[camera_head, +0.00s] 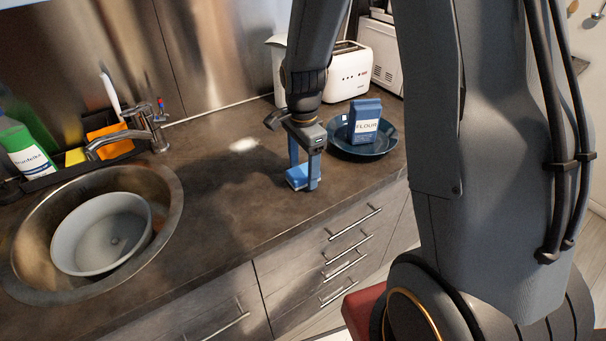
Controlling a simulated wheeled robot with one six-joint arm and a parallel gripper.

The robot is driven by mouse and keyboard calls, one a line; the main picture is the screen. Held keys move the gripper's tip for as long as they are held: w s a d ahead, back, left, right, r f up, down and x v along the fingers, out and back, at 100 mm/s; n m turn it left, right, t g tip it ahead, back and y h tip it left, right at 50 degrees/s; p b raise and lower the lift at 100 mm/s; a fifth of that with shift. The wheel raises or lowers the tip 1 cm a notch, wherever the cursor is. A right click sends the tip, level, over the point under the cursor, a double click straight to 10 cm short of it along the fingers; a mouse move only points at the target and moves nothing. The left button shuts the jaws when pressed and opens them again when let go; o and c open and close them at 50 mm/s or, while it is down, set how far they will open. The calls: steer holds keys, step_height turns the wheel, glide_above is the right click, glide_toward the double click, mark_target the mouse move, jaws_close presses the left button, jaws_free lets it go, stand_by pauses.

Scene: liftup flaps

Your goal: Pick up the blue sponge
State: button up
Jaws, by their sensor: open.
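The blue sponge (298,177) lies on the dark countertop (222,205) near its front edge, left of the blue plate. My gripper (304,181) points down over it, with one blue finger at the sponge's far left part and the other at its right front. The jaws are open and the sponge sits between or just behind the fingers. Whether the fingers touch it I cannot tell. Part of the sponge is hidden by the right finger.
A blue plate (345,149) holding a blue flour package (364,121) stands close to the right of my gripper. A white toaster (348,72) is behind it. A sink (172,190) with a grey bowl (70,238) is at the left. The counter between sink and sponge is clear.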

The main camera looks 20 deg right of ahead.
mark_target(303, 171)
steer(key=c, duration=1.1)
step_height(303, 171, up, 10)
steer(key=shift+r+b, duration=0.1)
steer(key=shift+b, duration=0.9)
steer(key=shift+o, duration=0.3)
